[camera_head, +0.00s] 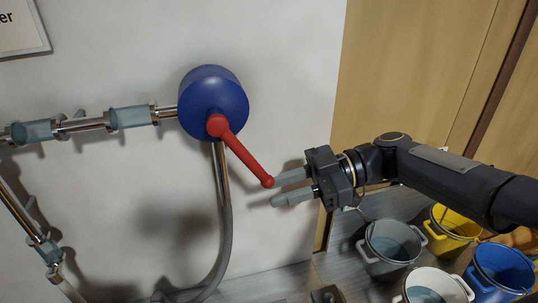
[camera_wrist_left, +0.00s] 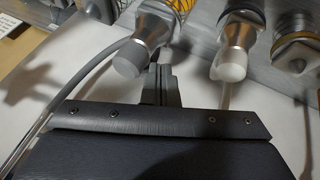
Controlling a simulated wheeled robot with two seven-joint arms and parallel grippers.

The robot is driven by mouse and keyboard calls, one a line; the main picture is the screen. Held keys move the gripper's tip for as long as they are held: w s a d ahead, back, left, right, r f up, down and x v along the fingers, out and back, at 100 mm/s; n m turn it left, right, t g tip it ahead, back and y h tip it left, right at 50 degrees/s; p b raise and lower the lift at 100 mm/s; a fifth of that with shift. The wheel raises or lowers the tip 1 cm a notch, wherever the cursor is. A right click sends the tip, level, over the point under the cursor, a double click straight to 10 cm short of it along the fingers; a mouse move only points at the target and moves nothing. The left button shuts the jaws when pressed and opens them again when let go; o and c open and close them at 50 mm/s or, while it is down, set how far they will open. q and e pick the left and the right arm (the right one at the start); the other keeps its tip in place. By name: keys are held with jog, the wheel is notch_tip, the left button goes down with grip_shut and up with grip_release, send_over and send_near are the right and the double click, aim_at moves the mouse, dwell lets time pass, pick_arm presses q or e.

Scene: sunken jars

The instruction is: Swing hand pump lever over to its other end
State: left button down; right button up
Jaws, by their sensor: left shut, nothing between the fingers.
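The hand pump (camera_head: 213,100) is a blue round body on the white wall in the head view. Its red lever (camera_head: 243,152) slants down and to the right from the pump's centre and ends in a small ball. My right gripper (camera_head: 273,191) comes in from the right with two pale fingers apart, one above the other. The upper finger's tip is at the lever's ball end; I cannot tell whether they touch. Nothing shows between the fingers. My left gripper (camera_wrist_left: 160,85) shows only in the left wrist view, shut and empty, away from the lever.
Metal pipes with clear sections (camera_head: 130,117) run left from the pump, and a grey hose (camera_head: 225,215) hangs below it. Grey (camera_head: 378,262), yellow (camera_head: 440,236), white and blue (camera_head: 503,270) buckets stand at the lower right. Metal fittings (camera_wrist_left: 240,45) show ahead of my left gripper.

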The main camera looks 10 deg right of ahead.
aim_at(256, 161)
jog(key=a+r+y, duration=0.1)
jog(key=r, duration=0.1)
jog(key=a+r, duration=0.2)
jog(key=w+a+r+y, duration=0.1)
jog(key=r, duration=0.1)
jog(key=shift+a+r+t+y, duration=0.1)
jog(key=shift+a+t+y, duration=0.2)
jog(key=shift+t, duration=0.1)
jog(key=shift+w+d+f, duration=0.15)
jog(key=shift+d+f, duration=0.15)
jog(key=shift+d, duration=0.1)
jog(key=shift+a, duration=0.1)
jog(key=c, duration=0.5)
grip_shut()
pick_arm(q)
jog(key=shift+s+a+r, duration=0.2)
jog(key=shift+a, duration=0.4)
jog(key=shift+f, duration=0.1)
